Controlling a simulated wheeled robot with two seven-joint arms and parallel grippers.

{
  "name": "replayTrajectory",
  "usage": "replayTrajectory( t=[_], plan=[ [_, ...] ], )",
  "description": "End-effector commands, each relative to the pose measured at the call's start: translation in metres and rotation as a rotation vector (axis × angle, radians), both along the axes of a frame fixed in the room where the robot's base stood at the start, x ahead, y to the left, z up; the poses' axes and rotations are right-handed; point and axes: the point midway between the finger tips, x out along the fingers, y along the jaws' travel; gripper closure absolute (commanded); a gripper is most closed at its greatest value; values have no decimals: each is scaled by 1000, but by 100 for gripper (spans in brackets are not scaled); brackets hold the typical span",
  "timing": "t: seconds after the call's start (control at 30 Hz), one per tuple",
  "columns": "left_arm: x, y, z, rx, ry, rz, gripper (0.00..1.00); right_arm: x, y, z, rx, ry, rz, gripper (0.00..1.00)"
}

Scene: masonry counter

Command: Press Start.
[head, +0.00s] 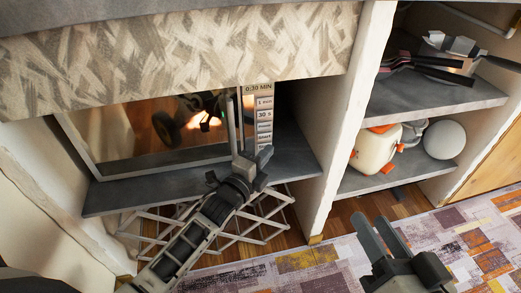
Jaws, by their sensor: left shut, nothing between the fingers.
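The microwave (140,128) sits in a counter niche, with a dark reflective door. Its control panel is at the right of the door, with a display (258,89) reading 0:30 MIN above a column of pale buttons. The button labelled Start (265,137) is low in that column. My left gripper (235,93) is shut and empty, its fingers pointing up in front of the door's right edge, just left of the buttons. I cannot tell whether it touches the microwave. My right gripper (370,217) is open and empty, low over the rug, away from the panel.
The microwave stands on a grey shelf (110,198). A masonry post (347,125) separates it from shelves holding dark-handled utensils (430,66), a white-and-orange container (376,150) and a white round object (444,139). A patterned overhang (180,55) is above. The rug (450,235) is clear.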

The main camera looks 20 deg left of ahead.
Motion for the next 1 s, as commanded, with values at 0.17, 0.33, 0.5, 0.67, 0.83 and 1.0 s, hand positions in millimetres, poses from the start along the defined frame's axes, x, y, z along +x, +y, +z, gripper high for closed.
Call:
replayTrajectory(
  t=[0.17,0.33,0.5,0.67,0.83,1.0],
  plan=[
    [21,17,-2,5,-1,1,100,4,0,14,43,-69,-3,64],
    [28,22,-1,3,1,2,100,9,-1,21,22,-127,-9,64],
    [29,23,-1,2,2,2,100,10,-2,22,17,-136,-11,64],
    [29,23,0,2,2,2,100,10,-2,22,17,-136,-11,64],
    [41,31,1,5,0,2,100,9,-1,22,21,-116,-4,64],
    [45,36,1,3,0,9,100,4,0,13,23,-82,-1,64]
  ],
)
